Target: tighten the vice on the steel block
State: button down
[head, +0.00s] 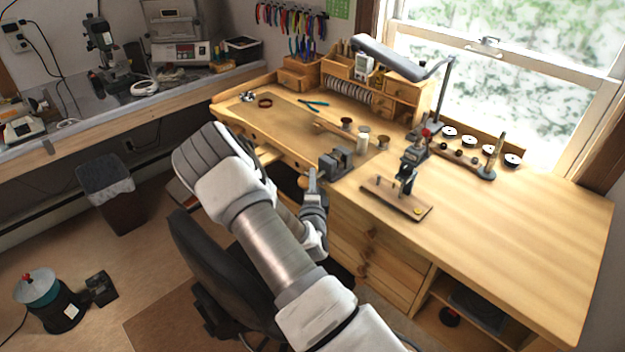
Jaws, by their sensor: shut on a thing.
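The vice (331,168) is a small dark grey tool at the front edge of the wooden workbench. Its jaws are toward the back right, where a small grey steel block (343,157) seems to sit; whether the jaws touch it is too small to tell. My gripper (312,178) is at the front of the vice, just off the bench edge, with its fingers pointing up. It is shut on the vice handle, which is mostly hidden by the fingers. A round wooden knob (302,182) shows just left of the fingers.
The wooden workbench (500,230) is clear on its right. A small tool stand (395,197) stands right of the vice, spools (364,136) behind it. A desk lamp (390,52) arches over the back. A dark chair (215,265) stands below my arm.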

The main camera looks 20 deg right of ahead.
jog(key=shift+f, duration=0.15)
jog(key=shift+f+m+t+h+b, duration=0.15)
jog(key=shift+m+t+h+b, duration=0.4)
jog(key=shift+m+b, duration=0.4)
jog(key=m+t+h+b, duration=0.2)
jog(key=m+b, duration=0.2)
jog(key=shift+h, duration=0.35)
jog(key=m+h+b, duration=0.3)
jog(key=m, duration=0.1)
jog(key=shift+a+m, duration=0.1)
jog(key=shift+m, duration=0.15)
jog(key=shift+m+g+h+b, duration=0.75)
jog(key=shift+m+h+b, duration=0.2)
jog(key=shift+m+h, duration=1.3)
jog(key=shift+r+m, duration=0.2)
jog(key=shift+m, duration=0.15)
jog(key=c, duration=0.9)
grip_release()
jog(key=shift+o, duration=0.2)
